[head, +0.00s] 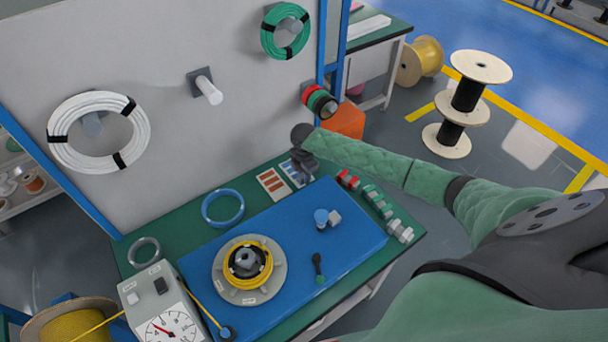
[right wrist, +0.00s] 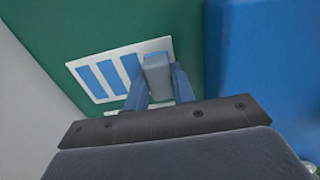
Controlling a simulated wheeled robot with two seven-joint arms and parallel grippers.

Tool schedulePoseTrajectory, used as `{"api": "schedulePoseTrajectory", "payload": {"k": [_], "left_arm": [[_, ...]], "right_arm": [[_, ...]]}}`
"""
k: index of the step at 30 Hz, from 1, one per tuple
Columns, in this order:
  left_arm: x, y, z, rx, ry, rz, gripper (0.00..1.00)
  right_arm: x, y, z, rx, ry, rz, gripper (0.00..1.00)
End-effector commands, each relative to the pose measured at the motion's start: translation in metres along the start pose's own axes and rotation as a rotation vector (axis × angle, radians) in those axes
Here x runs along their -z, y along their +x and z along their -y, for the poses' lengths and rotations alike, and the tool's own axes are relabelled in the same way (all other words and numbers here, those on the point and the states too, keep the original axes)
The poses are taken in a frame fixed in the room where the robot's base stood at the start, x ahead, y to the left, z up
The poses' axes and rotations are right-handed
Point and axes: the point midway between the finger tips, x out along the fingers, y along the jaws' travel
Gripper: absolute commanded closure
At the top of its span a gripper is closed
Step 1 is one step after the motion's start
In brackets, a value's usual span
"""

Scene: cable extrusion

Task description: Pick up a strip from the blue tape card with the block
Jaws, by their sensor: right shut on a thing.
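The blue tape card (head: 293,172) is a white card with blue strips, lying on the green bench top near the wall. In the right wrist view, the card (right wrist: 84,78) shows several blue strips side by side. My right gripper (head: 302,168) is over the card's right side, shut on a grey block (right wrist: 156,70). The block stands between the two blue fingers and covers part of the card's right end. I cannot tell whether the block touches the card. The gripper hides the card's near edge. My left gripper is not in view.
A card with orange-red strips (head: 270,184) lies just left of the blue one. A blue mat (head: 345,225) fills the bench front, with a yellow cable coil (head: 247,268) and a blue-topped piece (head: 321,217). Red and green connectors (head: 376,200) line the right edge.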

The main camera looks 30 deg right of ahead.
Motion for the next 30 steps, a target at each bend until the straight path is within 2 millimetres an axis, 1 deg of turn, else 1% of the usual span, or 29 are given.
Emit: {"api": "schedulePoseTrajectory", "payload": {"k": [4, 21, 30], "left_arm": [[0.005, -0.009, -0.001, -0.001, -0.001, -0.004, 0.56], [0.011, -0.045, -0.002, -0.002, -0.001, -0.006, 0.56], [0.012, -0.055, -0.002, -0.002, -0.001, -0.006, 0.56]], "right_arm": [[0.0, -0.009, 0.001, 0.001, 0.0, 0.0, 0.95], [0.0, -0.057, 0.0, 0.0, -0.001, 0.0, 0.95], [0.0, -0.078, 0.0, 0.0, 0.0, 0.0, 0.95]]}}
